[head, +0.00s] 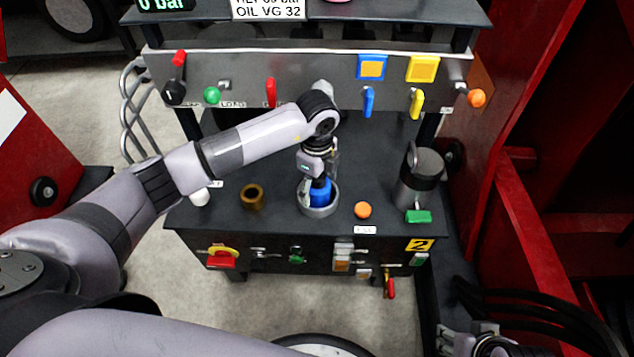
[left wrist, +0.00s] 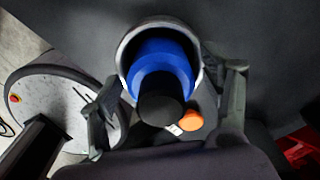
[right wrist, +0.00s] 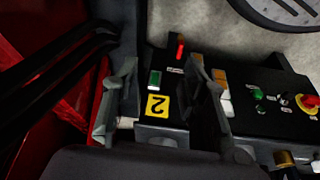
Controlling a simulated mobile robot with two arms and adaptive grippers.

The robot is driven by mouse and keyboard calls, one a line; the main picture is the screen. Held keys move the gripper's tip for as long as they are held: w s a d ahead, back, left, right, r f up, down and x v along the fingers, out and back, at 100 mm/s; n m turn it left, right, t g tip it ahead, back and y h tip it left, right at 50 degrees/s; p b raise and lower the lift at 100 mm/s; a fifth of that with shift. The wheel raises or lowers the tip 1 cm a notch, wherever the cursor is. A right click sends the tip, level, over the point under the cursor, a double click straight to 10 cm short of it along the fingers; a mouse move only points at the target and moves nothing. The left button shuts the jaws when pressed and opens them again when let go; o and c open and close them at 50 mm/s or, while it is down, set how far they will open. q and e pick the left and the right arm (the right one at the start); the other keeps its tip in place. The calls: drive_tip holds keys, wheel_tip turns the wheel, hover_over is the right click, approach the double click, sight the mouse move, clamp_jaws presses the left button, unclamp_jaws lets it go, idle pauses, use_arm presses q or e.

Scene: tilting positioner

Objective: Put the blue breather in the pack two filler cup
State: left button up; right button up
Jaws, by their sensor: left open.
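The blue breather (head: 320,190) stands inside a round metal cup (head: 318,211) on the dark bench top of the pack marked 2. In the left wrist view the breather (left wrist: 160,68) shows its black end toward the camera, with the cup rim (left wrist: 123,52) around its blue body. My left gripper (head: 319,176) is above the cup and open. Its fingers (left wrist: 168,100) stand apart on both sides of the breather's black end, with gaps visible. My right gripper (head: 490,345) is low at the right, open and empty; its fingers (right wrist: 165,105) are apart.
An orange knob (head: 362,210) is right of the cup and a brass ring (head: 252,197) is left of it. A grey cylinder (head: 420,175) stands at the bench's right. A panel with levers (head: 300,80) runs behind. Red frames (head: 530,130) stand at the right.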

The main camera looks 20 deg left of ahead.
use_arm(q)
drive_tip(key=shift+r, duration=0.15)
wheel_tip(320, 180, up, 8)
drive_tip(key=shift+f+p, duration=0.15)
drive_tip(key=shift+p, duration=0.9)
wheel_tip(320, 180, up, 3)
drive_tip(key=shift+f, duration=0.1)
drive_tip(key=shift+r+p, duration=0.35)
drive_tip(key=shift+r, duration=0.4)
use_arm(e)
drive_tip(key=shift+w+f, duration=0.3)
drive_tip(key=shift+f, duration=0.2)
drive_tip(key=shift+s, duration=0.1)
